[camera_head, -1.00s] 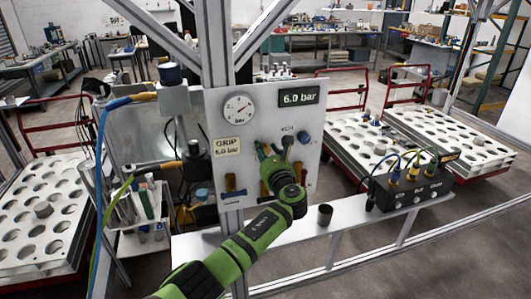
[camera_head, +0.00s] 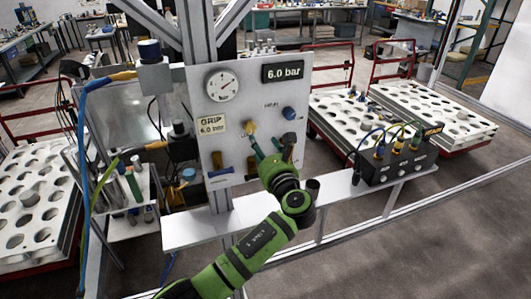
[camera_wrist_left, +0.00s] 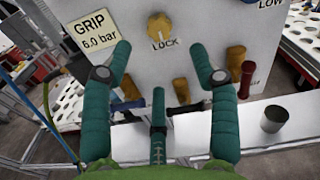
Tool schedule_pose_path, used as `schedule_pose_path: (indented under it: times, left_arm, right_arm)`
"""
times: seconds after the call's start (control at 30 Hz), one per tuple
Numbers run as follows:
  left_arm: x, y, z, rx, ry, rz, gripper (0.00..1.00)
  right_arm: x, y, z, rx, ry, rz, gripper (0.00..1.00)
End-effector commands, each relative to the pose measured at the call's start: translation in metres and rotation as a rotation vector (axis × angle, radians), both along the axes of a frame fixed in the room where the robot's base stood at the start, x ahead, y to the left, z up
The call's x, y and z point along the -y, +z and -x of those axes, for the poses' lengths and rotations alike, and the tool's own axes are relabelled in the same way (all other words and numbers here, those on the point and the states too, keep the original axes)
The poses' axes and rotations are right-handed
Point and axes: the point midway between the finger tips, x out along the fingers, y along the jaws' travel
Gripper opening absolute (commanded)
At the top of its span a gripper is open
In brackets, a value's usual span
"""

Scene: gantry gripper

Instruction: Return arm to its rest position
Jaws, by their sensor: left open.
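My left arm (camera_head: 262,242), green and black, reaches up from the bottom of the head view. Its left gripper (camera_head: 272,150) is in front of the lower part of a white control panel (camera_head: 235,135). In the left wrist view the teal fingers (camera_wrist_left: 160,60) are spread with nothing between them. A yellow knob (camera_wrist_left: 160,28) marked LOCK is beyond and above the fingertips, apart from them. The yellow knob also shows in the head view (camera_head: 249,128), with a blue knob (camera_head: 289,113) to its right. My right gripper is not in view.
The panel has a gauge (camera_head: 222,85), a 6.0 bar display (camera_head: 283,71) and a GRIP label (camera_head: 211,124). A dark cup (camera_head: 313,188) and a black box (camera_head: 398,160) with cables stand on the white shelf (camera_head: 350,195). Hoses and a tube rack (camera_head: 130,195) are at left.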

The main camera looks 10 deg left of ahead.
Motion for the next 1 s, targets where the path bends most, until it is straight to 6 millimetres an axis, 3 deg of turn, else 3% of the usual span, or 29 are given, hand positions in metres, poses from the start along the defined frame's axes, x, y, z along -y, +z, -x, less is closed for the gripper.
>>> schedule_pose_path:
  times: [0.2,0.53,0.63,0.77,0.87,1.0]
  left_arm:
    - [0.011,0.000,0.016,0.001,-0.001,0.001,0.60]
    - [0.012,-0.001,0.017,-0.001,-0.001,0.000,0.60]
    - [0.011,-0.017,0.016,-0.017,-0.008,0.025,0.60]
    - [0.006,-0.081,0.016,-0.076,-0.034,0.127,0.60]
    - [0.002,-0.155,0.023,-0.140,-0.049,0.271,0.60]
    - [-0.004,-0.261,0.049,-0.226,-0.033,0.505,0.60]
  right_arm:
    - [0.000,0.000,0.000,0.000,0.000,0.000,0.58]
    - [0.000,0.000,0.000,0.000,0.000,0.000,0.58]
    - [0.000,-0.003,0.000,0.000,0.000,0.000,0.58]
    - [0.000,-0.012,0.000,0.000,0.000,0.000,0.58]
    - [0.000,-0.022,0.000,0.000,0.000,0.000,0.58]
    - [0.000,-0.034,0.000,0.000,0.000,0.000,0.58]
